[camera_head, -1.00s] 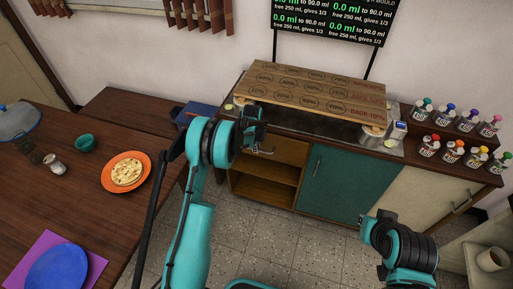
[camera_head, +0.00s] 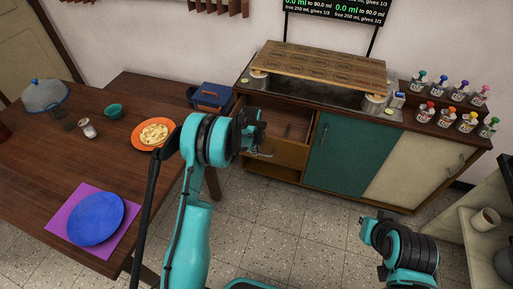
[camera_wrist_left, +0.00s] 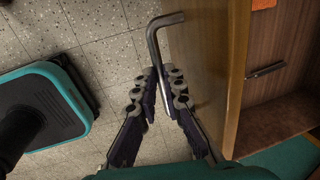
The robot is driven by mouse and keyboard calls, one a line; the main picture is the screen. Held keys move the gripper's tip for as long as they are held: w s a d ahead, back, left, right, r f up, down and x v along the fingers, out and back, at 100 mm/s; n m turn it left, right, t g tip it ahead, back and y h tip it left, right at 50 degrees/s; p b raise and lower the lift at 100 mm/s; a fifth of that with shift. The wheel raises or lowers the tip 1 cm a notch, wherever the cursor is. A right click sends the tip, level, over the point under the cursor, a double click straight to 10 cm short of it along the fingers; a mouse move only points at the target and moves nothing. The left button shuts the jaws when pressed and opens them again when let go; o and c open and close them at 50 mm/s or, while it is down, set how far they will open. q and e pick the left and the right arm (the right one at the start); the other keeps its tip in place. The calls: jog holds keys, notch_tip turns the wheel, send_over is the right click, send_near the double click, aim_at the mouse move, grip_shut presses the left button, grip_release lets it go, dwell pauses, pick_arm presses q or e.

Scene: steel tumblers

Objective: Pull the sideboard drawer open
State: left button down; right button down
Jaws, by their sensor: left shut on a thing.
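The sideboard (camera_head: 345,155) stands against the wall. Its wooden drawer (camera_head: 285,153), at the left end, is out from the cabinet, and its inside shows from above. My left gripper (camera_head: 262,150) is at the drawer's front. In the left wrist view my left gripper (camera_wrist_left: 165,72) has its fingertips together on the bent grey metal handle (camera_wrist_left: 153,40), beside the drawer's wooden front (camera_wrist_left: 205,60). The fingers hide part of the handle. A thin grey bar (camera_wrist_left: 265,70) shows in the open drawer. My right arm is at the lower right; its fingers cannot be made out.
Several bottles (camera_head: 465,122) stand on the sideboard's right. Tiled floor (camera_head: 300,225) is clear before the drawer.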

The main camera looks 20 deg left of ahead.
pick_arm(q)
jog(key=shift+s, duration=1.3)
jog(key=c, duration=1.6)
grip_release()
notch_tip(320, 180, up, 12)
jog(key=s, duration=0.2)
jog(key=shift+s, duration=0.15)
